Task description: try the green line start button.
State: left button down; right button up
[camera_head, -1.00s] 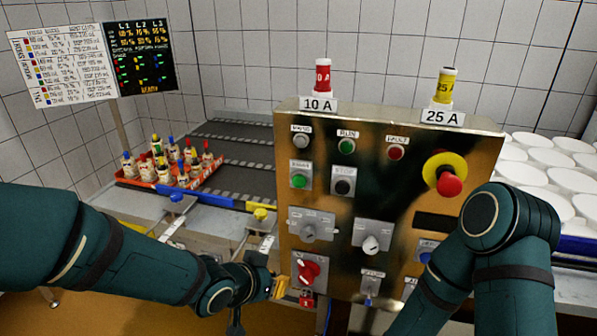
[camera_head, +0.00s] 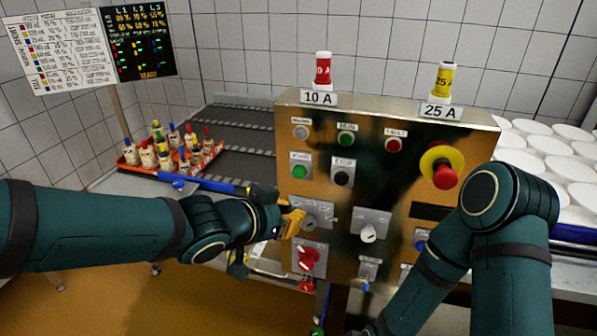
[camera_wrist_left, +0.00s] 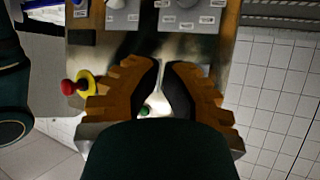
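The green start button (camera_head: 299,172) sits on a light plate at the left of the brass control panel (camera_head: 440,275). My left gripper (camera_head: 293,222), with orange-yellow fingers, is below this button, in front of the grey rotary selector (camera_head: 311,212). In the left wrist view its two fingers (camera_wrist_left: 163,68) lean close together with a narrow gap, and nothing held shows between them. A small green round part (camera_wrist_left: 144,111) shows in that gap; I cannot tell which one it is. My right arm crosses the lower right, its gripper out of view.
Near the button are a black button (camera_head: 342,178), a green lamp (camera_head: 346,140) and a red-yellow emergency stop (camera_head: 443,170). A red rotary switch (camera_head: 308,258) is just below my left gripper. An orange crate of bottles (camera_head: 128,162) stands left, white moulds (camera_head: 550,145) right.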

aim_at(301, 186)
pick_arm(q)
jog(key=shift+w+d+p, duration=0.4)
jog(key=shift+w+p, duration=0.15)
jog(key=shift+w, duration=0.7)
jog(key=shift+w+d+p, duration=0.45)
jog(key=shift+w+p, duration=0.15)
jog(key=shift+w, duration=0.7)
jog(key=shift+w+d+p, duration=0.4)
jog(key=shift+w+p, duration=0.15)
jog(key=shift+w, duration=0.7)
jog(key=c, duration=1.7)
grip_release()
grip_shut()
jog(key=shift+w+d, duration=0.15)
jog(key=shift+w, duration=0.25)
